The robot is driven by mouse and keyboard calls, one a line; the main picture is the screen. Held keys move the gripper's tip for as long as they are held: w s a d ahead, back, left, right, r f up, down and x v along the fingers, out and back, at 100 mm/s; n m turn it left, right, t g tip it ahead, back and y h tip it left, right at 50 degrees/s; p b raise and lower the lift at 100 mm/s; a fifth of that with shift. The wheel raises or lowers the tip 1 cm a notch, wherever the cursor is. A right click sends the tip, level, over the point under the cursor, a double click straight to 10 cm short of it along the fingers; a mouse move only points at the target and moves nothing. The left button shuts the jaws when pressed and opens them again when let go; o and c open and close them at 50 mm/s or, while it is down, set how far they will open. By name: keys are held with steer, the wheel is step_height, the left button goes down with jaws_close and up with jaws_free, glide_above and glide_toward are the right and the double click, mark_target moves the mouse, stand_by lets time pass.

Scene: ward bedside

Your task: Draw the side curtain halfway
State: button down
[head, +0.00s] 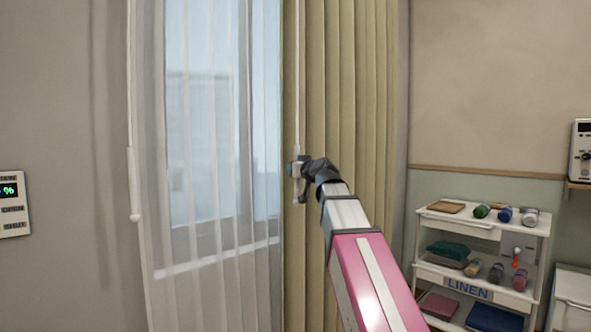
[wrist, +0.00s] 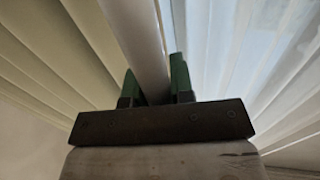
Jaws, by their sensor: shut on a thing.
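The olive-beige side curtain (head: 345,90) hangs in pleats at the right part of the window. A thin pale wand (head: 298,75) hangs down along its left edge. My gripper (head: 297,168) is at the wand's lower part, shut on it. In the wrist view, the wand (wrist: 143,40) runs between the two green fingers of my gripper (wrist: 156,82). The beige curtain folds (wrist: 65,50) lie left of the wand there. The wand's stretch behind the gripper body is hidden.
A white sheer curtain (head: 215,255) covers the window to the left, with its own white wand (head: 134,190) at its left edge. A linen cart (head: 484,224) with bottles and folded cloths stands at right. A wall panel (head: 12,205) is at far left.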

steer(key=c, duration=1)
jaws_free()
steer(key=v, duration=1.1)
steer(key=shift+w+f, duration=0.1)
steer(key=shift+f, duration=0.05)
step_height(320, 180, down, 36)
steer(key=w+m+g+h, duration=0.1)
steer(key=m+g+h, duration=0.25)
steer(key=g, duration=0.45)
steer(key=s+d+f+g+h, duration=0.1)
steer(key=s+f+g, duration=0.1)
steer(key=s+f, duration=0.3)
steer(key=s+d+f+m+g+h, duration=0.1)
steer(key=s+f, duration=0.4)
steer(key=f, duration=0.9)
steer(key=s+d+f+m+g+h, duration=0.1)
steer(key=s+d+f+g+h, duration=0.1)
steer(key=s+f+g, duration=0.3)
step_height(320, 180, down, 5)
steer(key=shift+d+r+h, duration=0.25)
steer(key=shift+d+h, duration=0.1)
steer(key=shift+d, duration=0.2)
